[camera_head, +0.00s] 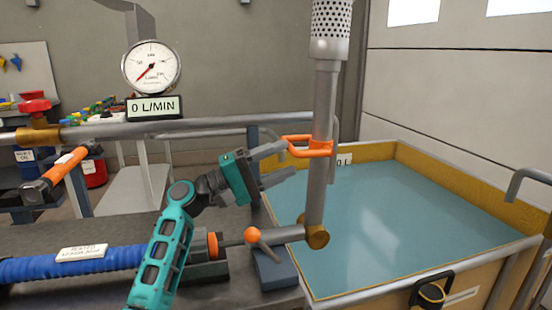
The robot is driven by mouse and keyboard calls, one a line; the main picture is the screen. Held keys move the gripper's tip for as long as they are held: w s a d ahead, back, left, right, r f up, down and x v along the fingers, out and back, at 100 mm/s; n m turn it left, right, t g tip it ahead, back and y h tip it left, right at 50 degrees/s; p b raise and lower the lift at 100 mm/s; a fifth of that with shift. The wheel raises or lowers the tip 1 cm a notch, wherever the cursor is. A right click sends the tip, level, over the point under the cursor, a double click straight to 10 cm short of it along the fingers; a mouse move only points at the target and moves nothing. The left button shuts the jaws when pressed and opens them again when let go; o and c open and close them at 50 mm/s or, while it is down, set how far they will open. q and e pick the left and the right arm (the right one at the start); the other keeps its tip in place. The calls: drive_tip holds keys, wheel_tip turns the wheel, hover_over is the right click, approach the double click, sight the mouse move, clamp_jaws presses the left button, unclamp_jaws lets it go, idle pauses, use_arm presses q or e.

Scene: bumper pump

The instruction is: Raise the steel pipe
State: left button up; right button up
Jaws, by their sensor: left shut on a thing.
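The steel pipe (318,195) stands nearly upright in the middle, leaning slightly right at its top. A perforated strainer (331,28) caps it, and its foot meets a brass-coloured elbow (316,237) at the tank's left edge. An orange handle (310,147) is clamped around the pipe at mid-height. My left gripper (286,162), on a teal arm, reaches in from the lower left and is shut on the orange handle; the exact contact at the fingertips is small and hard to see. My right gripper is not in view.
A tank of blue water (400,220) with a yellow rim fills the right. A gauge (152,66) above a "0 L/MIN" display (153,106) stands at the back left. A horizontal pipe (190,127), red valve (35,103), blue hose (70,265) and orange-knobbed lever (252,235) lie nearby.

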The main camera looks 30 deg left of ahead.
use_arm(q)
drive_tip(key=shift+d+f, duration=0.1)
drive_tip(key=shift+f, duration=0.2)
drive_tip(key=v, duration=1.3)
drive_tip(key=shift+r, duration=0.25)
